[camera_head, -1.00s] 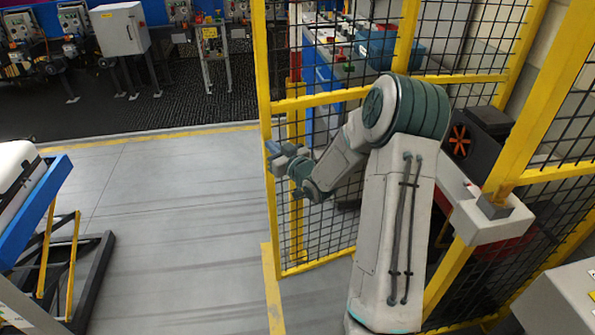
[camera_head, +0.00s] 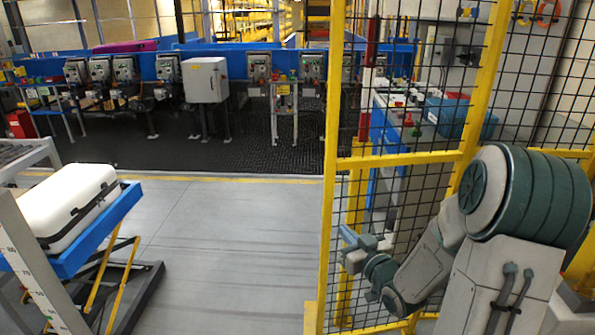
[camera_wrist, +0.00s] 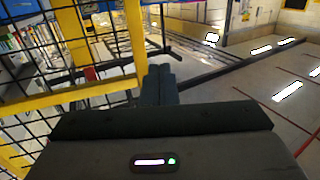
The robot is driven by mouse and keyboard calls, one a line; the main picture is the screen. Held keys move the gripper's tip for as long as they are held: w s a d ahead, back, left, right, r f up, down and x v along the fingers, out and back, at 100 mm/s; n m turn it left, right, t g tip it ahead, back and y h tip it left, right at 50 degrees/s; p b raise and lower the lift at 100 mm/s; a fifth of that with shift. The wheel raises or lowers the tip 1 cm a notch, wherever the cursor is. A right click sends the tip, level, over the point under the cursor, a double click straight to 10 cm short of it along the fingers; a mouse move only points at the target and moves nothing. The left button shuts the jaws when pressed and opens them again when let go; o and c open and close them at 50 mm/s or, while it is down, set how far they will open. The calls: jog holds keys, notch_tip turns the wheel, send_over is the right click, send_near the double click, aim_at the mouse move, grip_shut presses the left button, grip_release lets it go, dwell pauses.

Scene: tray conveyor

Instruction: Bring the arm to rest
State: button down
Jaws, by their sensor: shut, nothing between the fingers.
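My gripper (camera_head: 350,238) is at the end of my folded arm, at the right of the head view, in front of the yellow-framed mesh fence (camera_head: 400,158). Its fingers point up and to the left and hold nothing. In the wrist view the two dark fingers (camera_wrist: 159,84) are closed together at the middle. The fence also shows at the left of the wrist view. From the pictures I cannot tell the exact gap between gripper and fence.
A white case (camera_head: 68,205) lies on a blue-topped lift stand (camera_head: 100,235) at the left. Grey floor (camera_head: 235,225) between it and my arm is clear. Machines and a grey box (camera_head: 206,80) stand along the back. A bench with a teal bin (camera_head: 460,118) is behind the fence.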

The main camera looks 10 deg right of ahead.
jog(key=s+a+r+m+g+h+p, duration=0.1)
jog(key=s+a+r+g+p, duration=0.1)
jog(key=s, duration=0.6)
jog(key=s+a+r+m+g+h+p, duration=0.1)
jog(key=s+a+r+g+h+p, duration=0.1)
jog(key=s+r+g, duration=0.2)
jog(key=s+a+r+m+g+h+p, duration=0.1)
jog(key=s+a+r+g+h+p, duration=0.1)
jog(key=s+g, duration=0.6)
jog(key=s+r+p, duration=0.1)
jog(key=s+r, duration=0.1)
jog(key=s, duration=0.3)
jog(key=shift+a+m, duration=0.25)
jog(key=shift+m, duration=0.05)
jog(key=shift+r, duration=0.1)
